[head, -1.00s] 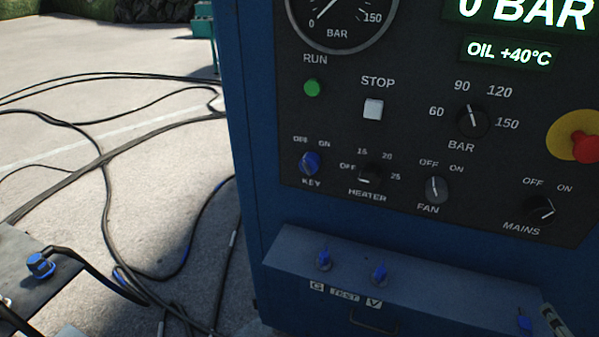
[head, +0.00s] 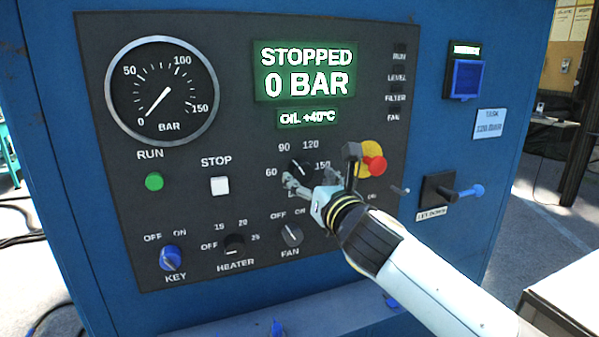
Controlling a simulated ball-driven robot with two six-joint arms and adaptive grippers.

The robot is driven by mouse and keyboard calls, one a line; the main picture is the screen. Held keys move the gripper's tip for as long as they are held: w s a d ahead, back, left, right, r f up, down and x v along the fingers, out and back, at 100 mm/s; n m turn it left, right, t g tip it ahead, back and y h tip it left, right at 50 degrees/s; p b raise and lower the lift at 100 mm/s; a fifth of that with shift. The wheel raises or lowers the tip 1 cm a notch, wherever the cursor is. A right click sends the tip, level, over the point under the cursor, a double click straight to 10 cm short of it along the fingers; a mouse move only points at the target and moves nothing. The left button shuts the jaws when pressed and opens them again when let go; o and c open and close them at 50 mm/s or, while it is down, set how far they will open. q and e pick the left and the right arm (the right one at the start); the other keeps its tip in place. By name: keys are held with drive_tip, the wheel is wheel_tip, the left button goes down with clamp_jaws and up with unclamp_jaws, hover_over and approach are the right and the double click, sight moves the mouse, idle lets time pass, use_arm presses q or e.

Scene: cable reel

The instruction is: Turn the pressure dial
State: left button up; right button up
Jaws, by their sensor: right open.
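The pressure dial (head: 301,168) is a round black knob on the dark control panel, ringed by the marks 60, 90, 120 and 150 over the word BAR. Its lower part is hidden behind my right gripper, and its white pointer line seems to lean up and left. My right gripper (head: 320,170) is open in front of the panel, just below and right of the dial, with one finger at the dial's lower left and the other to its right. I cannot tell whether it touches the dial. My left gripper is not in view.
The round gauge (head: 162,90) reads near 0, and the green display (head: 305,72) says STOPPED, 0 BAR. A red stop button (head: 375,165) on yellow sits close right of the gripper. The fan knob (head: 291,235) is below; a let-down lever (head: 440,190) is at right.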

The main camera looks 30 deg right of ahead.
sight(304, 175)
drive_tip(key=x, duration=0.4)
drive_tip(key=shift+w+d, duration=0.15)
drive_tip(key=shift+d, duration=0.05)
drive_tip(key=shift+f, duration=0.1)
drive_tip(key=c, duration=1.2)
drive_tip(key=shift+m, duration=0.4)
drive_tip(key=m, duration=0.4)
drive_tip(key=shift+m, duration=0.3)
drive_tip(key=m+b, duration=0.1)
drive_tip(key=m, duration=0.5)
drive_tip(key=shift+m, duration=0.3)
